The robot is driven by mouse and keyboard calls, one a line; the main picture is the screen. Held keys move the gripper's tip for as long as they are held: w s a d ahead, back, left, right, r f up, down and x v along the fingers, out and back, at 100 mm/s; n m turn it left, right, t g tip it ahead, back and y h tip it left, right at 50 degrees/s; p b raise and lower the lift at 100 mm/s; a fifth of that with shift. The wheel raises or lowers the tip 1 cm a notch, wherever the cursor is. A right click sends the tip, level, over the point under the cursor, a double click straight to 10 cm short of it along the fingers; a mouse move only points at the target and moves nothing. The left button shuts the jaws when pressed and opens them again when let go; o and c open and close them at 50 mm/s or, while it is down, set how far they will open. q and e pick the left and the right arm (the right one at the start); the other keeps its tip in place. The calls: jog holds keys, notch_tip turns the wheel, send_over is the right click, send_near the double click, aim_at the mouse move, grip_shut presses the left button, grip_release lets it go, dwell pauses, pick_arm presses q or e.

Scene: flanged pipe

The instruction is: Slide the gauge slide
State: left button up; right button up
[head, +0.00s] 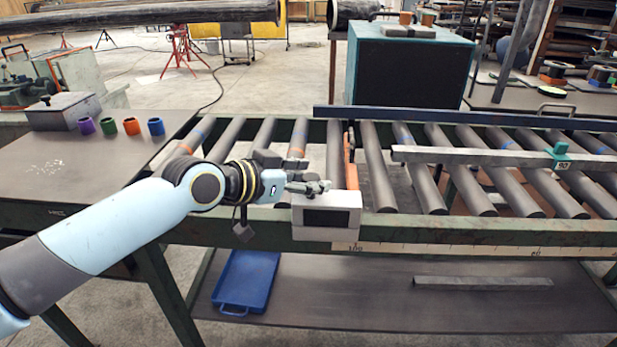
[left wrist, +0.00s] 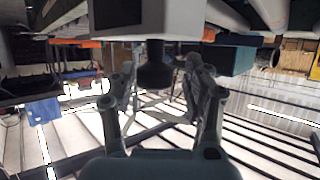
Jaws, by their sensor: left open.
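A pale grey box with a dark display (head: 327,216) sits on the front rail of the roller table, at the left end of the visible scale; I take it for the gauge slide. It also shows at the top of the left wrist view (left wrist: 180,18), with a dark round knob (left wrist: 155,72) sticking out. My left gripper (head: 308,187) is just above the box in the head view. In the left wrist view its open fingers (left wrist: 160,92) stand on either side of the knob, with gaps. Whether they touch it is unclear. My right gripper is out of view.
An orange upright plate (head: 350,160) stands behind the box among the rollers. A flat metal bar (head: 480,155) lies across the rollers to the right, with a green clamp (head: 559,153). The scale strip (head: 450,250) right of the box is clear. A blue tray (head: 247,280) lies below.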

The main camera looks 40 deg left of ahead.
pick_arm(q)
jog(key=shift+d, duration=0.1)
jog(key=v, duration=1.2)
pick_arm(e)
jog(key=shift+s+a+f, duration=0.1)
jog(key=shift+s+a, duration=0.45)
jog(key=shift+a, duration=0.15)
